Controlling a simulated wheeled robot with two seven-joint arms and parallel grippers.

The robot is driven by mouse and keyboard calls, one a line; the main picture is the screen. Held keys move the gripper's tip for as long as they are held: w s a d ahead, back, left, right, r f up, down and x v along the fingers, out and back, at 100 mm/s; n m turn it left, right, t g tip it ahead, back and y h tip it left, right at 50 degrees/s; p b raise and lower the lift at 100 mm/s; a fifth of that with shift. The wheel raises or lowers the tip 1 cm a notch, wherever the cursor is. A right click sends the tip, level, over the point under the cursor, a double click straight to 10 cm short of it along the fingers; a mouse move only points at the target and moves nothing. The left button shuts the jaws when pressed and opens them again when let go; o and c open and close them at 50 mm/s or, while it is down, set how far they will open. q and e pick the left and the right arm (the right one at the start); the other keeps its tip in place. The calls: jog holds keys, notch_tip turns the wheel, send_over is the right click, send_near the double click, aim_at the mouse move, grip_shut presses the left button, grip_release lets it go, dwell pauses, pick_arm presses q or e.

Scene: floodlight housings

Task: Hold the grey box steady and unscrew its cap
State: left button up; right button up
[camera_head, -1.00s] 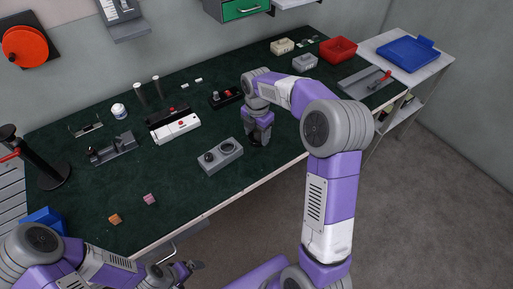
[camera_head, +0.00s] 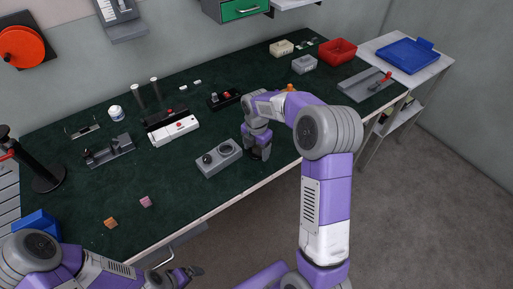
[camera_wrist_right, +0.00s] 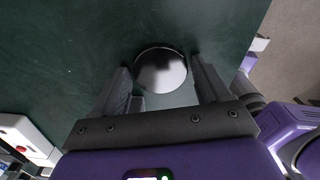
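The grey box (camera_head: 213,168) lies on the green bench top near its front edge, with a dark round knob (camera_head: 207,159) and a ring-shaped round part (camera_head: 226,150) on top. My right gripper (camera_head: 259,153) points down just right of the box, low over the bench. In the right wrist view, a shiny silver-and-dark dome (camera_wrist_right: 160,71) lies between its open fingers, with narrow gaps on both sides. I cannot tell whether this dome is the cap. My left gripper (camera_head: 190,274) is off the bench's front edge, away from the box; its opening is unclear.
A white-and-black device (camera_head: 175,131) and a small dark block with a red part (camera_head: 223,98) stand behind the box. Pink (camera_head: 146,202) and orange (camera_head: 110,223) cubes lie front left. Bench between cubes and box is clear.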

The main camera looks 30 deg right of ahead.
aim_at(256, 151)
jog(key=shift+o, duration=0.9)
notch_tip(256, 151, up, 12)
jog(key=p, duration=0.3)
jog(key=shift+r, duration=0.25)
